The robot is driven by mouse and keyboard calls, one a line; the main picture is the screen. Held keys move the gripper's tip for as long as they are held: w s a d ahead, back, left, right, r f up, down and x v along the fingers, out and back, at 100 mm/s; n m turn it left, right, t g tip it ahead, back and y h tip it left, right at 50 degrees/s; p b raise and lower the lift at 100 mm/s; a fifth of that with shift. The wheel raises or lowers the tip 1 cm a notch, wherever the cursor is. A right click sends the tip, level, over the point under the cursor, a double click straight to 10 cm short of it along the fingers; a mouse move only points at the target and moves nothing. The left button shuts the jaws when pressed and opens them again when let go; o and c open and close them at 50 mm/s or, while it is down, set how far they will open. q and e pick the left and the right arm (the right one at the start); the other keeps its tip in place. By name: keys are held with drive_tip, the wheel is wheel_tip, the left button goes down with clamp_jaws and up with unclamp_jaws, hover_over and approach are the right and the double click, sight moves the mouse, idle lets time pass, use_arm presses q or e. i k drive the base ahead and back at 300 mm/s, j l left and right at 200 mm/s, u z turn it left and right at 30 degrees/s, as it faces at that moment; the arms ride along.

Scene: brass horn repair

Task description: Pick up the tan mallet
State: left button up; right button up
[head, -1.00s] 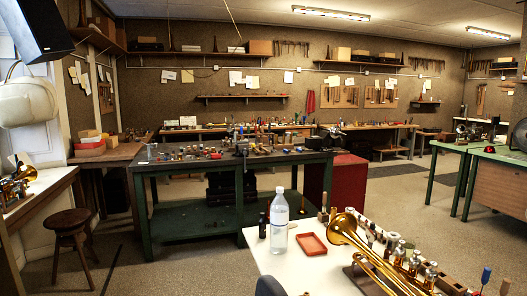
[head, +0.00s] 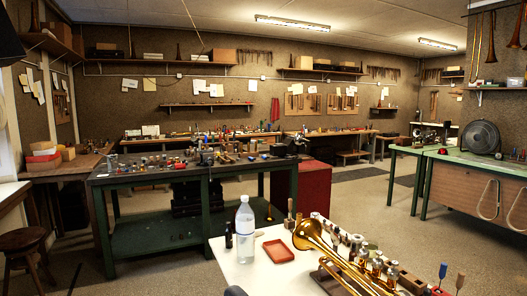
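I cannot make out a tan mallet for certain. A small tan wooden tool with an upright handle (head: 289,214) stands at the back of the white table (head: 232,268), just behind a brass horn (head: 318,243); it is too small to name. Neither of my grippers is in view.
On the white table stand a water bottle (head: 244,230), a small dark bottle (head: 228,236) and a red tray (head: 278,251). A green workbench (head: 150,178) with several small tools stands behind. A fan (head: 481,138) sits on the right bench. Floor is free between the benches.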

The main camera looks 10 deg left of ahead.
sight(226, 154)
drive_tip(key=i+j+u, duration=0.35)
drive_tip(key=i+j, duration=0.15)
drive_tip(key=j, duration=0.15)
drive_tip(key=i+j+u, duration=0.35)
drive_tip(key=i+j, duration=0.2)
drive_tip(key=i+j+u, duration=0.25)
drive_tip(key=i, duration=0.65)
drive_tip(key=i+u, duration=0.25)
drive_tip(key=i, duration=0.65)
drive_tip(key=i+z, duration=0.3)
drive_tip(key=i, duration=0.3)
drive_tip(key=i+j+z, duration=0.25)
drive_tip(key=i, duration=0.3)
drive_tip(key=i+j+z, duration=0.15)
drive_tip(key=i+z, duration=0.15)
drive_tip(key=i, duration=0.3)
